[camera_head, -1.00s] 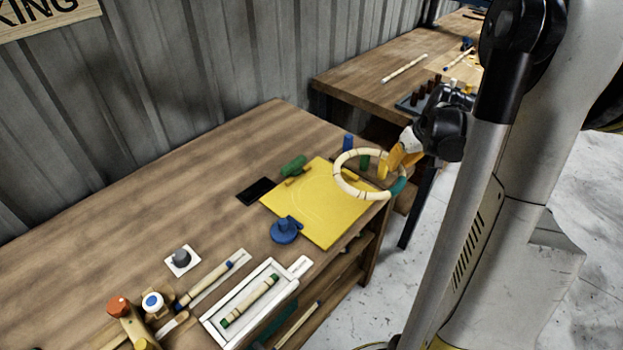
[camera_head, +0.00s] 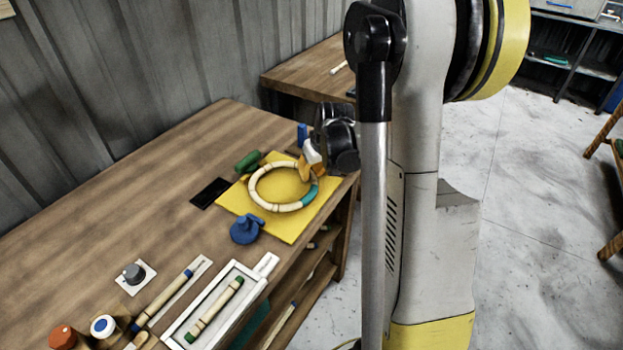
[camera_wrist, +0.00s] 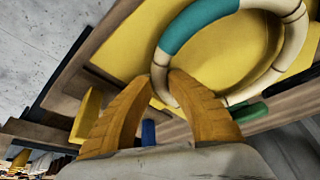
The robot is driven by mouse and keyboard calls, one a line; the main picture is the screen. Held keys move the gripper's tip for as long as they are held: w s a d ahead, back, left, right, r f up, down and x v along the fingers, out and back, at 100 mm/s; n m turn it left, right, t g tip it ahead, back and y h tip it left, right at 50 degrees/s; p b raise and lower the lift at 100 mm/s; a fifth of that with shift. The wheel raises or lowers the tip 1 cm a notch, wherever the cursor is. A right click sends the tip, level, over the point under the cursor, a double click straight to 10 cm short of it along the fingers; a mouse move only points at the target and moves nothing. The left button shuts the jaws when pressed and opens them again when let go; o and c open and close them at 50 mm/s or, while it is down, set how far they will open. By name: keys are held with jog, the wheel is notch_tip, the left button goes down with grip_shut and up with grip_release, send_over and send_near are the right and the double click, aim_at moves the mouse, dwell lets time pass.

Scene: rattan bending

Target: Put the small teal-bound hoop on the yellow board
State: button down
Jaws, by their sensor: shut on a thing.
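The small teal-bound hoop (camera_head: 257,197) is a cream ring with a teal band on its right side. It also fills the upper right of the wrist view (camera_wrist: 236,97). My gripper (camera_head: 309,172) is shut on the hoop's rim at its far right side; the orange fingers meet on it in the wrist view (camera_wrist: 165,85). The yellow board (camera_head: 305,222) lies on the workbench under the hoop. In the head view the hoop lies within the board's outline; I cannot tell whether it touches the board.
A blue clamp-like piece (camera_head: 245,230) stands at the board's near left edge, and a green cylinder (camera_head: 248,161) at its far left. A blue peg (camera_head: 302,135) stands behind. A white tray with a green-ended rod (camera_head: 214,309) is in front.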

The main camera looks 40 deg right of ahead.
jog(key=shift+f, duration=0.5)
jog(key=shift+r, duration=0.15)
jog(key=c, duration=1.4)
grip_release()
jog(key=shift+o, duration=0.2)
